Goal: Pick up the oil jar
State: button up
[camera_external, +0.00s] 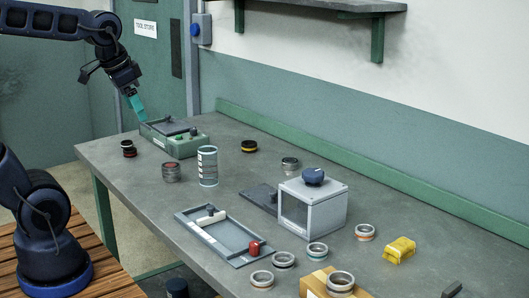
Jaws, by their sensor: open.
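My gripper (138,108) hangs at the upper left with its teal fingers pointing down. It is open, just above the left end of a green box (183,145) with a dark top plate. No container has a readable oil label, so I cannot tell for certain which is the oil jar. A tall grey banded cylinder (207,167) stands upright right of the box. A short grey jar with a reddish top (171,173) stands to its left. A small dark and red container (128,148) is near the table's left edge. All are apart from my gripper.
A green ledge runs along the wall. The front left surface is clear.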

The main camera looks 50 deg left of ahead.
jog(key=w+a+m+g, duration=0.1)
jog(key=w+a+m, duration=0.2)
jog(key=w, duration=0.5)
jog(key=m+g, duration=0.3)
jog(key=m, duration=0.8)
send_over(208, 161)
jog(key=w+a, duration=0.2)
jog(key=a, duration=0.1)
notch_tip(208, 161, down, 17)
jog(key=shift+s+d+f, duration=0.15)
jog(key=shift+f, duration=2.6)
jog(key=shift+s+d+f, duration=0.1)
jog(key=shift+s+f, duration=0.05)
jog(key=shift+f, duration=2.6)
jog(key=c, duration=1.1)
jog(key=shift+r, duration=0.15)
